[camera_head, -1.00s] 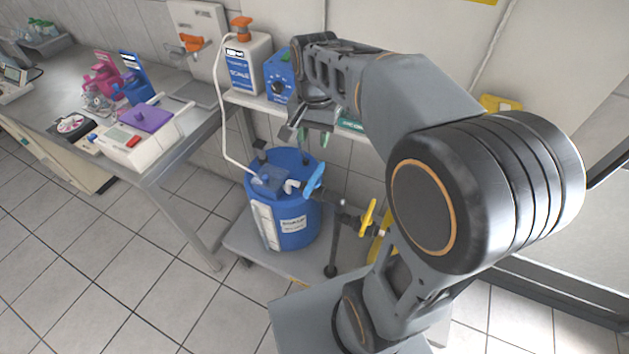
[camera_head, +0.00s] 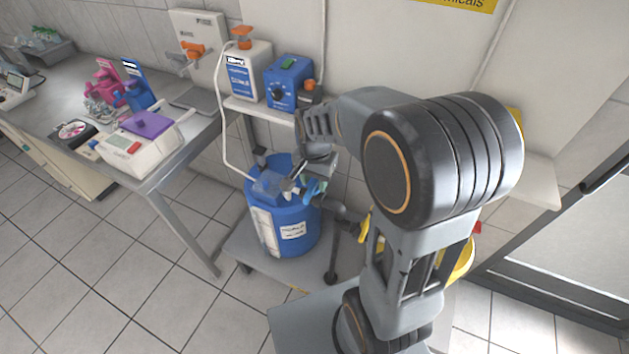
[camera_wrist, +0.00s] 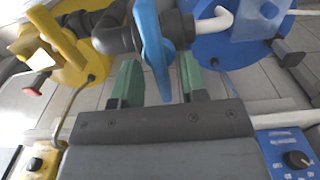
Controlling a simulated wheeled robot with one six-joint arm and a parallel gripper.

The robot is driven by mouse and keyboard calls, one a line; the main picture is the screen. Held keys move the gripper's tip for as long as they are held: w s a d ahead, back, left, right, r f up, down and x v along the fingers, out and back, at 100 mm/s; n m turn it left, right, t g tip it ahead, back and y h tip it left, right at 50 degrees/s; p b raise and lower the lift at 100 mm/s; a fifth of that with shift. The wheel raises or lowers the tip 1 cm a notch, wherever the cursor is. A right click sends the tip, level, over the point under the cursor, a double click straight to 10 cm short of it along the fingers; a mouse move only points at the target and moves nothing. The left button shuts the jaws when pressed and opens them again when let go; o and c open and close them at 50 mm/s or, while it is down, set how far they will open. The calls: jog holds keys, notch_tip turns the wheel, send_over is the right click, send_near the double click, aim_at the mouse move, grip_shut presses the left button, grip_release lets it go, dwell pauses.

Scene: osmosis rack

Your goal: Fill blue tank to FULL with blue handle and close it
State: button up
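The blue tank (camera_head: 290,228) stands on a low shelf in the head view, with a pale level strip on its side. Its top also shows in the wrist view (camera_wrist: 225,45). The blue handle (camera_wrist: 151,45) sits on a dark pipe beside the tank. In the wrist view my gripper (camera_wrist: 157,80) is open, its two green fingertips on either side of the lower end of the blue handle, with visible gaps. In the head view the gripper (camera_head: 305,185) is at the handle, partly hidden by my own arm. I cannot read the tank's level.
A yellow tank (camera_wrist: 65,50) stands at left in the wrist view, joined to the black piping. A blue dosing box (camera_head: 288,85) and a white canister (camera_head: 247,72) stand on the shelf above. A white tube (camera_head: 223,120) runs down to the blue tank. A bench is at left.

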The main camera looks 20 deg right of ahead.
jog(key=shift+f, duration=0.45)
jog(key=shift+c, duration=0.3)
grip_shut()
